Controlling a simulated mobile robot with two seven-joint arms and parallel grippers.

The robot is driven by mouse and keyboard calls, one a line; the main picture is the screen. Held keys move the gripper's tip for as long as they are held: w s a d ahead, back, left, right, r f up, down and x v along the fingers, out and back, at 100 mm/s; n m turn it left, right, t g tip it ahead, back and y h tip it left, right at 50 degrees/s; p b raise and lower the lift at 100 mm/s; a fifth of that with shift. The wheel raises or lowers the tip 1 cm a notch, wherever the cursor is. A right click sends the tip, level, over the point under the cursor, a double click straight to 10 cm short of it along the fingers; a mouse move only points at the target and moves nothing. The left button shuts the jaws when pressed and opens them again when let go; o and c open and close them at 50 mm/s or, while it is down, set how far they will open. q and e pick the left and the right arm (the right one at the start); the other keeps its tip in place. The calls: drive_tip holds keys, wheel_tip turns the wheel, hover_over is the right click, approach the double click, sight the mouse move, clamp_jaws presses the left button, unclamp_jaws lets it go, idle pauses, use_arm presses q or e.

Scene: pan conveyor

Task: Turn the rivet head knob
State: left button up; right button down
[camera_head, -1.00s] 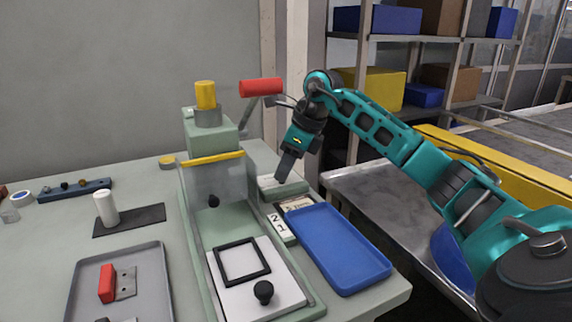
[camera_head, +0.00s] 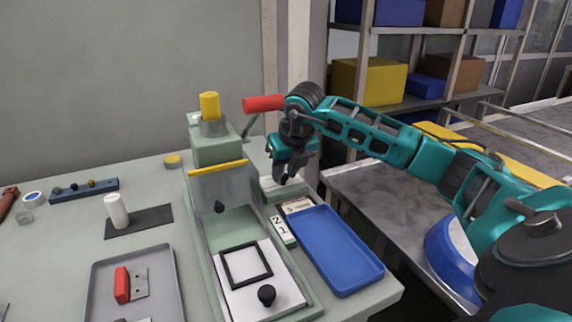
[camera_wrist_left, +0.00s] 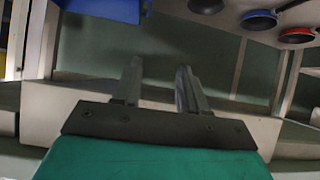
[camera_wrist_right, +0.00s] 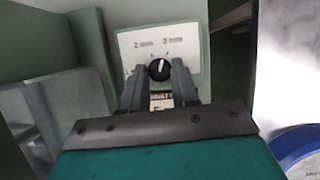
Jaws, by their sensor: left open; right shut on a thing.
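The rivet head knob (camera_wrist_right: 159,69) is a small black dial with a white pointer line, on a white plate (camera_wrist_right: 184,42) marked 2 mm and 3 mm. The pointer stands nearly upright, tilted slightly right in the right wrist view. My right gripper (camera_wrist_right: 156,72) has its fingers on either side of the knob and is shut on it. In the head view my right gripper (camera_head: 285,179) points down beside the green machine (camera_head: 217,150), where the knob is hidden. My left gripper (camera_wrist_left: 160,72) is open and empty, seen only in its wrist view.
A red-handled lever (camera_head: 263,103) stands close to my right wrist. A blue tray (camera_head: 336,250) and number blocks (camera_head: 282,231) lie in front of the right gripper. A grey tray (camera_head: 104,270) with a red-handled part (camera_head: 122,285) is at left. Several pans (camera_wrist_left: 260,19) show in the left wrist view.

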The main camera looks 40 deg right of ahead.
drive_tip(key=shift+a+m+h, duration=0.1)
drive_tip(key=shift+m+h, duration=0.2)
drive_tip(key=shift+m, duration=0.7)
drive_tip(key=shift+p, duration=0.3)
drive_tip(key=c, duration=0.8)
unclamp_jaws()
drive_tip(key=shift+c, duration=0.2)
drive_tip(key=p+v, duration=0.2)
drive_tip(key=v, duration=1.1)
drive_tip(key=shift+w, duration=0.1)
